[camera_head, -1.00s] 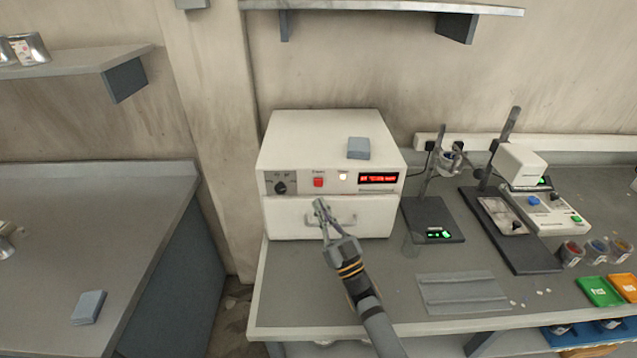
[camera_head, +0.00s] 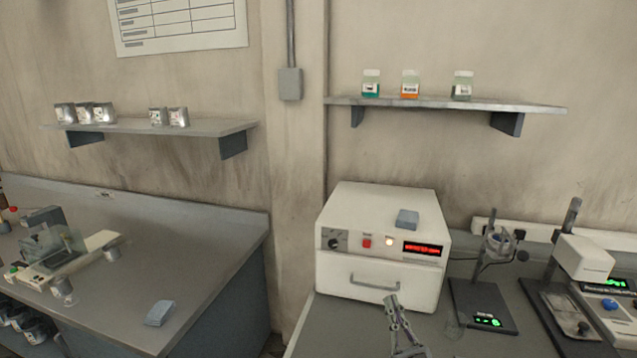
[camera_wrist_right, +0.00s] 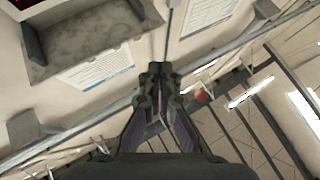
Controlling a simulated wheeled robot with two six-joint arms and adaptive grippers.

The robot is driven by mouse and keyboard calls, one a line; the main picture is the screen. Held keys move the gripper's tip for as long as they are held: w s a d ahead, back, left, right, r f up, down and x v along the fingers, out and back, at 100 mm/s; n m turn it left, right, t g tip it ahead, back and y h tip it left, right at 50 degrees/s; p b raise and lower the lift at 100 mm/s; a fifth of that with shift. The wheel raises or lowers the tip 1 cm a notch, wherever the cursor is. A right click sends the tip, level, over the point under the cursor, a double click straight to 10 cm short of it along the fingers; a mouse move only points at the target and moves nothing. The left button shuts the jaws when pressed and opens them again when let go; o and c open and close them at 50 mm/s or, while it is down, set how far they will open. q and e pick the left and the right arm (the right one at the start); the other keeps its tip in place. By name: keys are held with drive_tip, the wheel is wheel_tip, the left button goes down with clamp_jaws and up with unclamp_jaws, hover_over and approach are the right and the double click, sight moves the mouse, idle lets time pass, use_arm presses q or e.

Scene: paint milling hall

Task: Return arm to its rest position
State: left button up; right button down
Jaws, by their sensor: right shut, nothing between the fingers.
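My right gripper (camera_head: 391,302) is at the bottom of the head view, in front of the white oven-like box (camera_head: 372,286) and just below its drawer handle. Whether it touches the handle is hard to tell. Its fingers are shut and hold nothing. In the wrist view the right gripper (camera_wrist_right: 158,70) has its fingertips together, with the wall, a shelf and ceiling beams behind it. Only the end of my right arm shows in the head view. My left gripper is in neither view.
A blue-grey block (camera_head: 406,219) lies on the box. A left bench (camera_head: 215,283) carries instruments. A shelf (camera_head: 440,103) with jars hangs above.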

drive_tip(key=s+d+f+m+g+h, duration=0.4)
drive_tip(key=d+f+g+h, duration=0.4)
drive_tip(key=f+g, duration=0.3)
drive_tip(key=s+f+n+g, duration=0.1)
drive_tip(key=s+f+g, duration=0.35)
drive_tip(key=s, duration=0.65)
drive_tip(key=s+f+n+g, duration=0.1)
drive_tip(key=s+f+g, duration=0.2)
drive_tip(key=s+g, duration=0.5)
drive_tip(key=s+d+f+t, duration=0.1)
drive_tip(key=s+f, duration=0.1)
drive_tip(key=f, duration=1)
drive_tip(key=s+d+f+t, duration=0.1)
drive_tip(key=f, duration=1.2)
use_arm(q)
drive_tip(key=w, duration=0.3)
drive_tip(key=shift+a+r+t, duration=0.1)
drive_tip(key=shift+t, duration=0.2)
use_arm(e)
drive_tip(key=s+d+f+g, duration=0.1)
drive_tip(key=s+f, duration=1.7)
drive_tip(key=s, duration=0.1)
drive_tip(key=shift+s+m+g+y, duration=0.3)
drive_tip(key=shift+s+m+g, duration=0.05)
drive_tip(key=shift+m, duration=0.05)
